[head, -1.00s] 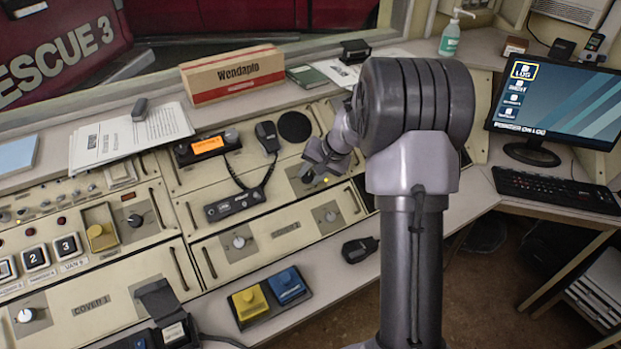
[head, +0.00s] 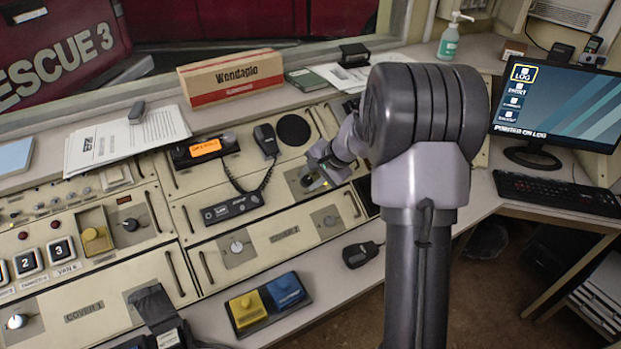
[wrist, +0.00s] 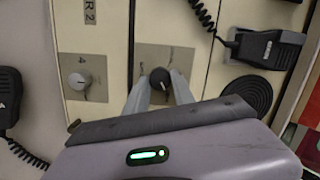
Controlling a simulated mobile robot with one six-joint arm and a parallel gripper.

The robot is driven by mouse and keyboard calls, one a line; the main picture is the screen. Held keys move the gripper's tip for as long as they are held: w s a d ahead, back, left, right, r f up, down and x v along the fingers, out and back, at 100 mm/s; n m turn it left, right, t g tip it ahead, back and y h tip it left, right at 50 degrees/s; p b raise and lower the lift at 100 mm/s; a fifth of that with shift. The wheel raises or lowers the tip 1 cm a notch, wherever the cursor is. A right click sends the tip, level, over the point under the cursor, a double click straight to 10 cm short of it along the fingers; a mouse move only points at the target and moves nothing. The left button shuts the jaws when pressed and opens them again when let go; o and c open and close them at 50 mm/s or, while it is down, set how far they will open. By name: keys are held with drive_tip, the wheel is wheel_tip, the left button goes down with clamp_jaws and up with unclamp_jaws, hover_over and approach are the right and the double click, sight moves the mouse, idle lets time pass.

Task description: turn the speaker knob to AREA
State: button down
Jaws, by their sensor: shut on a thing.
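The speaker knob (wrist: 160,78) is a dark round knob with a pale pointer mark, on a grey plate near the round speaker grille (wrist: 247,97). My gripper (wrist: 161,86) is at the knob in the wrist view, with one finger on each side of it, shut on it. In the head view my gripper (head: 317,176) reaches down to the same panel, below the speaker grille (head: 293,129). The knob shows only partly there, next to the fingers. The position labels around the knob are too small to read, so I cannot tell which one the pointer faces.
A radio handset (head: 265,140) with a coiled cord hangs left of the grille. Bar handles (head: 354,203) stand up near my gripper. A cardboard box (head: 231,77) lies behind.

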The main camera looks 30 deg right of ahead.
drive_tip(key=c, duration=1.3)
unclamp_jaws()
drive_tip(key=shift+c, duration=0.2)
drive_tip(key=p+v, duration=0.6)
drive_tip(key=v, duration=1.1)
drive_tip(key=shift+r+p, duration=0.15)
drive_tip(key=shift+p, duration=0.2)
drive_tip(key=shift+s, duration=0.1)
drive_tip(key=s+a+r+n, duration=0.35)
drive_tip(key=a+r, duration=0.25)
drive_tip(key=a, duration=0.4)
drive_tip(key=s+a+n, duration=0.2)
drive_tip(key=s+a, duration=0.5)
drive_tip(key=s, duration=0.2)
drive_tip(key=s+a+r+n, duration=0.1)
drive_tip(key=s+a+n, duration=0.2)
drive_tip(key=s+a, duration=0.4)
drive_tip(key=s, duration=0.3)
drive_tip(key=shift+a+r+g, duration=0.2)
drive_tip(key=shift+g, duration=0.1)
